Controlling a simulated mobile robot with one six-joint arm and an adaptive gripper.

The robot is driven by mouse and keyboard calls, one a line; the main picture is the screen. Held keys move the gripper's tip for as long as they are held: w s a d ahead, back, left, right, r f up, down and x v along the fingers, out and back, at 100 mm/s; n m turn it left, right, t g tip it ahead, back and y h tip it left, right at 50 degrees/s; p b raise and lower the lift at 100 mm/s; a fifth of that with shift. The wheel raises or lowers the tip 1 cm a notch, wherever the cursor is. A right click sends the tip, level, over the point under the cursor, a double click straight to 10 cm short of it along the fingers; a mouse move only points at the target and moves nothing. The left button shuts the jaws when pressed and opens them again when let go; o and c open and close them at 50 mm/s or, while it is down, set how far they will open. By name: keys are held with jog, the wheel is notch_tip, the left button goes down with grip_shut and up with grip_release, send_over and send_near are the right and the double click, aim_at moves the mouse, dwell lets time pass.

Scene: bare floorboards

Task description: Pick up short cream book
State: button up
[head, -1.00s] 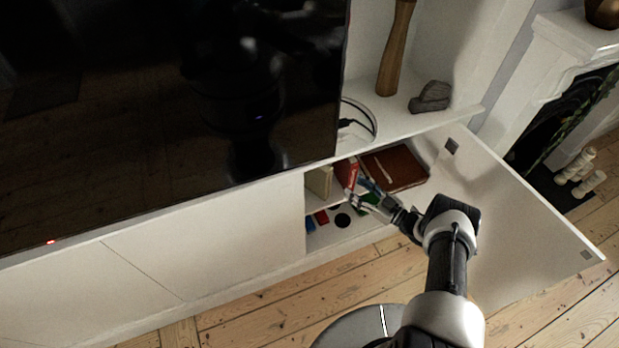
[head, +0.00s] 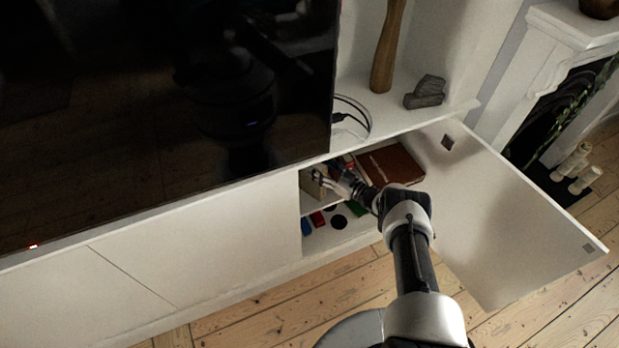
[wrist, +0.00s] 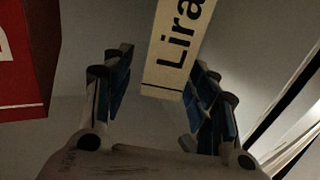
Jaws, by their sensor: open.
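The short cream book (wrist: 178,45) stands upright in the wrist view, its spine with dark letters "Lira" facing me. My gripper (wrist: 160,95) is open, with blue-padded fingers on both sides of the space in front of the spine. The book's lower end shows between the fingers, nearer the right one; I cannot tell whether they touch. In the head view my gripper (head: 326,179) reaches into the open cabinet, at the cream book (head: 311,184), which it partly hides.
A red book (wrist: 20,60) stands left of the cream one in the wrist view. A brown book (head: 392,165) lies on the shelf at right. The open cabinet door (head: 500,210) is beside my arm. Small coloured items, including a black disc (head: 338,222), lie on the lower level.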

jog(key=x, duration=0.3)
jog(key=shift+f+b, duration=0.1)
jog(key=shift+b, duration=0.25)
jog(key=shift+s+d, duration=0.1)
grip_shut()
dwell(0.6)
